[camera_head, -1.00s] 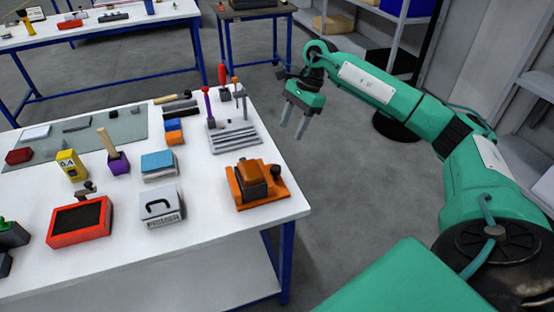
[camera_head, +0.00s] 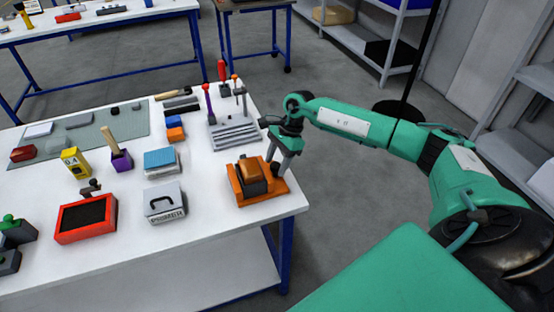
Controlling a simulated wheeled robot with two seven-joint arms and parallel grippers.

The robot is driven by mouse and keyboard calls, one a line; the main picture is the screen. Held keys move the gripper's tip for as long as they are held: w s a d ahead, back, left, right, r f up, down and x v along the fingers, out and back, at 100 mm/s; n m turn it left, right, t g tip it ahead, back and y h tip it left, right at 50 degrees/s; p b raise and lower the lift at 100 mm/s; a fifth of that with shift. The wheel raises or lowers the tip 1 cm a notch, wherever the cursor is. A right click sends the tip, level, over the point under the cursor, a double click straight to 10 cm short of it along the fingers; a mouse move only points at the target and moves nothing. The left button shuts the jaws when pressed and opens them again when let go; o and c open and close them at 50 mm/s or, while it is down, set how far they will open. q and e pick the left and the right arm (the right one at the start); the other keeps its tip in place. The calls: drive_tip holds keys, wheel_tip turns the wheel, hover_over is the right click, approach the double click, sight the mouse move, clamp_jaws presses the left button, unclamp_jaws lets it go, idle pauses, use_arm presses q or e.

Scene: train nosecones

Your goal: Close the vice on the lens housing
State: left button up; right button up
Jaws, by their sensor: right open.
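The orange vice (camera_head: 237,186) sits near the right end of the white table. A brown block, which looks like the lens housing (camera_head: 251,170), sits between its jaws. I cannot tell how wide a gap there is. The vice's dark handle knob (camera_head: 275,168) is on its right side. My right gripper (camera_head: 278,164) is open, pointing down at that knob. Its fingers seem to be on either side of the knob and partly overlap it, so contact is unclear. My left gripper is not in view.
A grey slatted stand with upright tools (camera_head: 233,136) is just behind the vice. A grey box with a handle (camera_head: 165,205), a blue-topped block (camera_head: 160,161) and a red tray (camera_head: 63,230) are to the left. Open floor lies right of the table.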

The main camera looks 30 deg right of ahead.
drive_tip(key=c, duration=1)
drive_tip(key=shift+o, duration=0.2)
drive_tip(key=shift+f+m+b, duration=0.1)
drive_tip(key=shift+m+b, duration=0.5)
drive_tip(key=shift+m+t+b, duration=0.45)
drive_tip(key=shift+m+t, duration=0.15)
drive_tip(key=shift+m, duration=0.3)
drive_tip(key=o, duration=1)
drive_tip(key=shift+c, duration=0.2)
